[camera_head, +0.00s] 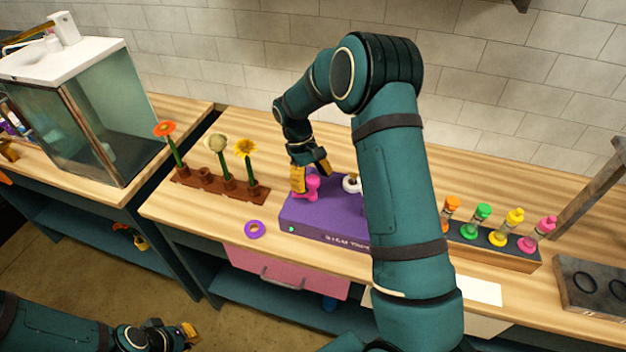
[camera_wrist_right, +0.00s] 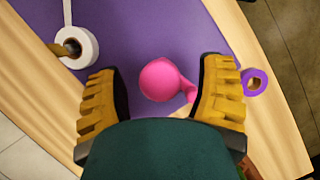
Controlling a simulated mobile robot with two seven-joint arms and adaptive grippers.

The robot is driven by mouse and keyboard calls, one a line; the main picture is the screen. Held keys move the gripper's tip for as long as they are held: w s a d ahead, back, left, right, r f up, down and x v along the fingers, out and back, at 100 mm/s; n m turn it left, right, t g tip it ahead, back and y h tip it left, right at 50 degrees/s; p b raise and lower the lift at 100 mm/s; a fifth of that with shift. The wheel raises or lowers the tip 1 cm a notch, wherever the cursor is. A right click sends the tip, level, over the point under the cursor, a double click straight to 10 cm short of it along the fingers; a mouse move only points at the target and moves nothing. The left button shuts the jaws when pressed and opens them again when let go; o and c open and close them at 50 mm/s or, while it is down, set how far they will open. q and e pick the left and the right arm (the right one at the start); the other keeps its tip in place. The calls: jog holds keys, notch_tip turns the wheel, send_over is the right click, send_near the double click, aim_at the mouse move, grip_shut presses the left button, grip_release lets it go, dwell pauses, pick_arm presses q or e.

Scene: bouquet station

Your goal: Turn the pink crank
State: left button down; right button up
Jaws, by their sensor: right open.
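The pink crank (camera_head: 312,188) stands on the left part of a purple box (camera_head: 322,218) on the wooden bench. In the right wrist view the crank (camera_wrist_right: 166,80) shows a round knob and a short arm. My right gripper (camera_head: 312,178) is open just over the crank. In the wrist view its two yellow fingers (camera_wrist_right: 160,95) stand either side of the knob, with a gap on each side. My left gripper (camera_head: 190,335) is low at the bottom left, away from the bench, and its jaws are too small to read.
A purple ring (camera_head: 255,229) lies left of the box. A brown flower rack (camera_head: 220,186) stands further left. Several coloured bottles (camera_head: 483,213) stand in a holder at right.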

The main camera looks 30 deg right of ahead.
jog(key=v, duration=1.1)
jog(key=shift+r, duration=0.45)
jog(key=shift+f, duration=0.15)
